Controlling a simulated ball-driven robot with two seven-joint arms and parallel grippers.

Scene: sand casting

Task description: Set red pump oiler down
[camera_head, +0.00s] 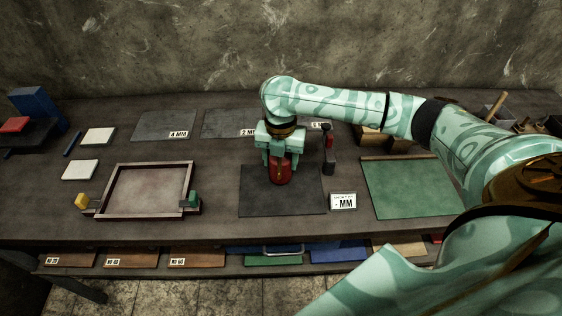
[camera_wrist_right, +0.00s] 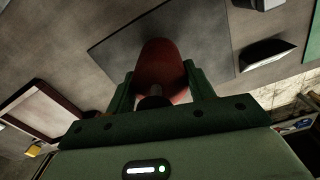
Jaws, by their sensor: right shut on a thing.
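The red pump oiler (camera_head: 280,171) is upright between the fingers of my right gripper (camera_head: 279,158), over the dark grey mat (camera_head: 256,203) in the middle of the table. The gripper points down and is shut on the oiler. In the right wrist view the red oiler (camera_wrist_right: 163,66) sits between the two green fingers (camera_wrist_right: 160,90), with the mat (camera_wrist_right: 112,42) behind it. I cannot tell whether its base touches the mat. My left gripper is not in view.
A small sign (camera_head: 343,201) stands right of the mat, with a dark upright tool with a red part (camera_head: 329,152) behind it. A green mat (camera_head: 410,190) lies further right. A wooden frame tray (camera_head: 146,213) with yellow and green blocks lies left. Bare table separates tray and mat.

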